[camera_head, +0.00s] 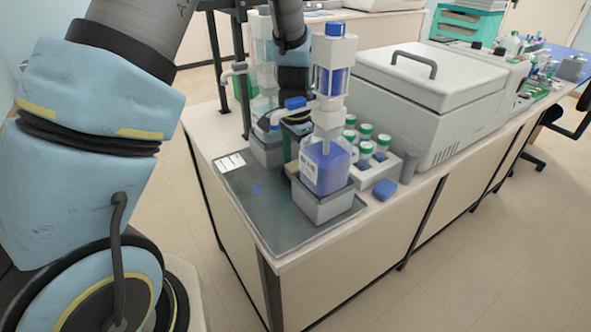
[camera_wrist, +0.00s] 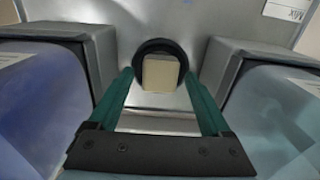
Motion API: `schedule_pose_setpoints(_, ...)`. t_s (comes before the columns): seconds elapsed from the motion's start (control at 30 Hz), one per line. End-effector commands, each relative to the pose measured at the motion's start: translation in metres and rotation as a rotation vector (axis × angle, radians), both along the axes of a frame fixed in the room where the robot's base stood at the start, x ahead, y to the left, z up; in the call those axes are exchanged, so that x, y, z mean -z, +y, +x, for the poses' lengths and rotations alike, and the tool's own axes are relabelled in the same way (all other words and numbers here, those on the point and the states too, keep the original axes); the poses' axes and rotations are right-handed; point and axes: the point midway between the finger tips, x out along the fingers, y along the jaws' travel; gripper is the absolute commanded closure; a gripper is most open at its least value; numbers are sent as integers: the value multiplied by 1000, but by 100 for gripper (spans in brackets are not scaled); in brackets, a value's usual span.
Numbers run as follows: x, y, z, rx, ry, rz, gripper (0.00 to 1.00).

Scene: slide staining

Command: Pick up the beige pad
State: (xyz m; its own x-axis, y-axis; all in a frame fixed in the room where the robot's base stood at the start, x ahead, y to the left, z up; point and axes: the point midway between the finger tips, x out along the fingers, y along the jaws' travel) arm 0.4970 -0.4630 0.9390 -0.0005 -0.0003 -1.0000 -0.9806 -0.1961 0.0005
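The beige pad (camera_wrist: 160,74) is a small, pale block. It sits in or on a round black piece (camera_wrist: 160,47) on the grey metal tray in the wrist view. My gripper (camera_wrist: 158,76) is open, with its two teal fingers apart. The fingertips lie to the left and right of the pad in the picture; no contact is clear and nothing is held. In the head view, my gripper (camera_head: 291,142) is down between the two dispenser bottles, mostly hidden by the front one. The pad is hidden in that view.
A blue-filled bottle (camera_wrist: 40,115) and a pale bottle (camera_wrist: 270,120) closely flank my gripper, on grey stands. The grey tray (camera_head: 255,205) has free room at its left. A rack of green-capped bottles (camera_head: 372,175), a blue block (camera_head: 385,189) and a white machine (camera_head: 430,80) stand to the right.

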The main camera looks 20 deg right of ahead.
Motion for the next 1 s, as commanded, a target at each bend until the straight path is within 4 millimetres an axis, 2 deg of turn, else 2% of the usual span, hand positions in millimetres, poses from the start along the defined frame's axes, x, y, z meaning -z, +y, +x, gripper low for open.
schedule_pose_setpoints(0.07,0,0,0,0,0,0,28)
schedule_pose_setpoints(0.7,0,0,0,0,0,0,100)
schedule_pose_setpoints(1.0,-6,-1,1,0,-1,-2,100)
